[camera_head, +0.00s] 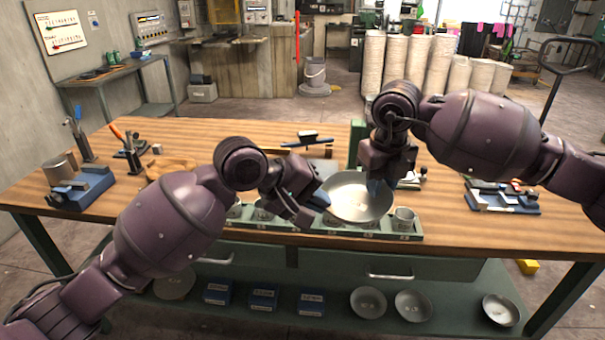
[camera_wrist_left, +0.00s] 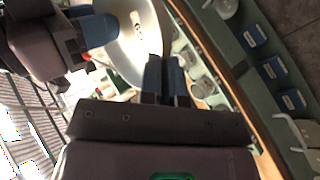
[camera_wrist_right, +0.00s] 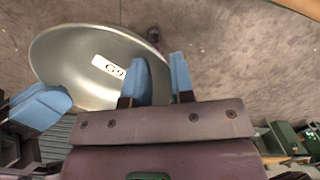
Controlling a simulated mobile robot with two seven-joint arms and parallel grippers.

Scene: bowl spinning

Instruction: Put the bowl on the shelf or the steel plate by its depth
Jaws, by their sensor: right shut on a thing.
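A shallow steel bowl (camera_head: 358,198) is above the front of the workbench. It shows in the left wrist view (camera_wrist_left: 130,40) and, with a white label, in the right wrist view (camera_wrist_right: 85,75). My right gripper (camera_head: 378,182) is shut on its rim, between the blue fingers (camera_wrist_right: 162,78). My left gripper (camera_head: 318,208) is at the bowl's left side. Its blue fingers (camera_wrist_left: 164,78) have a narrow gap at the rim; whether they grip it is unclear. The green lower shelf (camera_head: 335,312) is under the bench. A grey flat surface (camera_head: 325,166), possibly the steel plate, is partly hidden behind the bowl.
A green rack (camera_head: 300,226) with small metal cups (camera_head: 403,218) runs along the bench front. Several bowls (camera_head: 413,306) and blue boxes (camera_head: 263,299) are on the lower shelf. Blue tool holders (camera_head: 80,190) and (camera_head: 500,197) flank the bench top.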

